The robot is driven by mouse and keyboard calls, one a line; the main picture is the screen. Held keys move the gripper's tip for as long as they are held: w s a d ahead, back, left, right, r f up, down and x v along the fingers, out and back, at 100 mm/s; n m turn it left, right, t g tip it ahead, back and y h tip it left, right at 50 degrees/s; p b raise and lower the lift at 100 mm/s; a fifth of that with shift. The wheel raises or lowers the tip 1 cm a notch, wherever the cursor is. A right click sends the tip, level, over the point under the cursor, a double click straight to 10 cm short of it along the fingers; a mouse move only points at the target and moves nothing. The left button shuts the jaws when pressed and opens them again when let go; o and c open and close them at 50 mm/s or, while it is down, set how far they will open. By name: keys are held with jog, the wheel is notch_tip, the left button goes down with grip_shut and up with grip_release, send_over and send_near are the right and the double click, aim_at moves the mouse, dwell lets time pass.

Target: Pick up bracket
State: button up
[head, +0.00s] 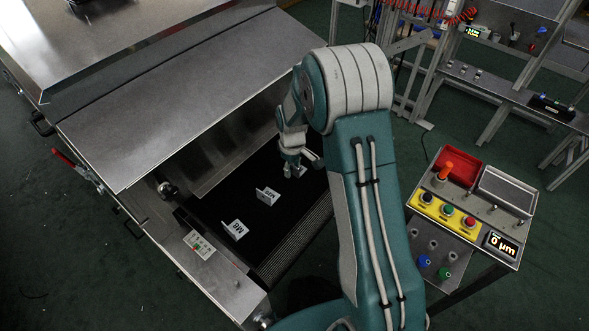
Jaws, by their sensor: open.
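Two white brackets with dark lettering lie on the black belt inside the steel machine: one near the front (235,229) and one in the middle (268,195). A further small white piece (301,171) shows at my gripper, partly hidden by it; it looks like another bracket. My gripper (295,178) is open, low over the far part of the belt, right at this third piece. I cannot tell whether its fingers touch it.
The black belt (215,205) runs under a sloping steel hood (170,100). At right stands a control stand (475,212) with a red tray (457,167). Metal shelving (500,90) is behind it.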

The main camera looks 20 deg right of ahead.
grip_shut()
